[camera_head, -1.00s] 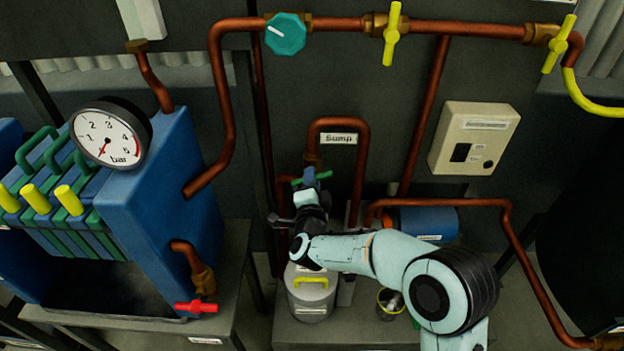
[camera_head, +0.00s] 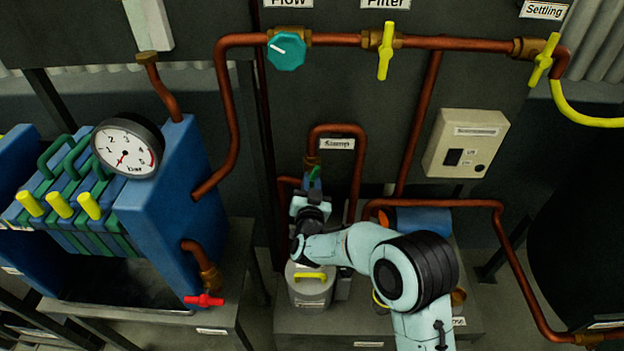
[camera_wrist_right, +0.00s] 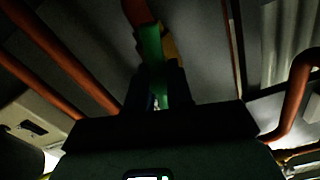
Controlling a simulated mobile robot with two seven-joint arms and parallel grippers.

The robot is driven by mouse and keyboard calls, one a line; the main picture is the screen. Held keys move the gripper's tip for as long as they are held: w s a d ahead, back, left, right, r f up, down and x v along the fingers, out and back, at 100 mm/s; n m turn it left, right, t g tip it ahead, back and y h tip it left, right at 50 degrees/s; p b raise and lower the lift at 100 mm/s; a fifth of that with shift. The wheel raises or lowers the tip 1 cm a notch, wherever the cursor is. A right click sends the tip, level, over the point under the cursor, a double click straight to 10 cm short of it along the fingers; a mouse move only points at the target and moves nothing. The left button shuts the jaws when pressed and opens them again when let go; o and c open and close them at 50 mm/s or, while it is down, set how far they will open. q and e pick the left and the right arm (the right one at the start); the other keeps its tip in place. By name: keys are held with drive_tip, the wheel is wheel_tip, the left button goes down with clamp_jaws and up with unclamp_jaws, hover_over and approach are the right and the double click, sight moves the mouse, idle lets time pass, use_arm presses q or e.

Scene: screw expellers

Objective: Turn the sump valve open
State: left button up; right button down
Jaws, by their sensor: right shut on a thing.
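The sump valve's green handle (camera_head: 314,174) shows just above my right gripper, below the copper pipe bend with the "Sump" label (camera_head: 337,143). My right gripper (camera_head: 311,188) is shut on this handle. In the right wrist view the green handle (camera_wrist_right: 153,62) runs lengthwise up from between the dark fingers (camera_wrist_right: 157,98), in front of an orange-brown pipe and a brass fitting (camera_wrist_right: 171,48). The gripper hides the lower part of the handle and much of the valve body. My left gripper is not in view.
A grey lidded can (camera_head: 311,290) with a yellow handle stands below my right wrist. Copper pipes (camera_head: 356,185) run close on both sides of the valve. A blue filter press with a pressure gauge (camera_head: 128,147) stands left. A control box (camera_head: 466,144) hangs right.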

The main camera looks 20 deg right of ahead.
drive_tip(key=n, duration=0.1)
drive_tip(key=n+p, duration=0.1)
drive_tip(key=shift+r+n, duration=0.25)
drive_tip(key=shift+n, duration=0.05)
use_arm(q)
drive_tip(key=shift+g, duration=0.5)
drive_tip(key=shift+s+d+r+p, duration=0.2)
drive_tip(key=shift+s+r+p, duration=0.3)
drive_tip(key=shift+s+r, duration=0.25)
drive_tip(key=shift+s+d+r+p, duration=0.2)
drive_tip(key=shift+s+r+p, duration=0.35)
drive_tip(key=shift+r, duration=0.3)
use_arm(e)
drive_tip(key=shift+n, duration=1.6)
drive_tip(key=shift+d+f, duration=0.1)
drive_tip(key=c, duration=0.9)
unclamp_jaws()
drive_tip(key=shift+f, duration=0.1)
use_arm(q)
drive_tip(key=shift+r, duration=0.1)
use_arm(e)
drive_tip(key=v, duration=1.3)
drive_tip(key=shift+s, duration=0.15)
